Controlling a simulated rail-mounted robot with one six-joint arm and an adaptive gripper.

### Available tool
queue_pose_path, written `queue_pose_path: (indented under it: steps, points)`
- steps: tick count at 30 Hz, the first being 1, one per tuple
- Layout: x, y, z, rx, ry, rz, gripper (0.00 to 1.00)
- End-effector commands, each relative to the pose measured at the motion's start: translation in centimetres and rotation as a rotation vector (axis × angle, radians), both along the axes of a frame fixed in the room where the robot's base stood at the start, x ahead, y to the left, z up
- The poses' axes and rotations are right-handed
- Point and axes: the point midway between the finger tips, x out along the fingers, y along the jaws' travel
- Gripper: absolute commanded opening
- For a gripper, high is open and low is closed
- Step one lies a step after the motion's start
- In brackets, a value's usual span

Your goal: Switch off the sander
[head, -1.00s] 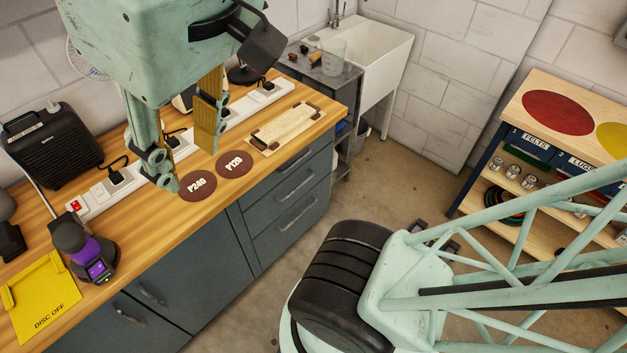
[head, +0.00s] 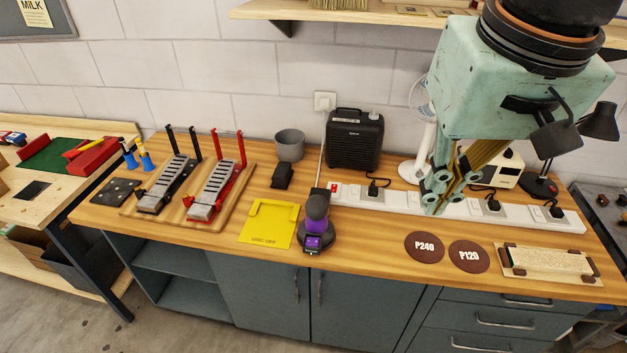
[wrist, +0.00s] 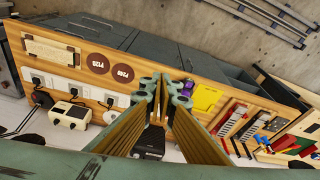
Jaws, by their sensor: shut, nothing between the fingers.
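The sander (head: 317,222), black with a purple body and a small lit display in front, stands upright on the wooden bench near its front edge. In the wrist view its purple part (wrist: 188,84) shows just beside my fingers, mostly hidden. My gripper (head: 435,204) is shut and empty, pointing down in front of the power strip (head: 400,202), right of the sander and apart from it. In the wrist view the closed fingertips (wrist: 160,84) meet at the middle. A red switch (head: 335,187) sits at the strip's left end. I cannot read the sander's display.
A yellow "DISC OFF" plate (head: 268,224) lies left of the sander. P240 (head: 424,247) and P120 (head: 468,256) discs and a sanding block (head: 546,263) lie to the right. A black heater-like box (head: 354,140), a fan (head: 420,125) and plugged cords stand behind.

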Motion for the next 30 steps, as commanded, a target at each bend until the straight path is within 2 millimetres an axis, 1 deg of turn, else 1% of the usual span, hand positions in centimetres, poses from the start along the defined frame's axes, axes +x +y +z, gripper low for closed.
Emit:
queue_pose_path:
  steps: [3, 14, 30]
  points:
    - [1.3, 0.4, -0.3, 0.001, 0.013, -0.007, 0.0]
    - [5.0, 1.6, -1.3, 0.001, 0.048, -0.029, 0.0]
    - [10.3, 3.9, -3.9, -0.006, 0.099, -0.061, 0.0]
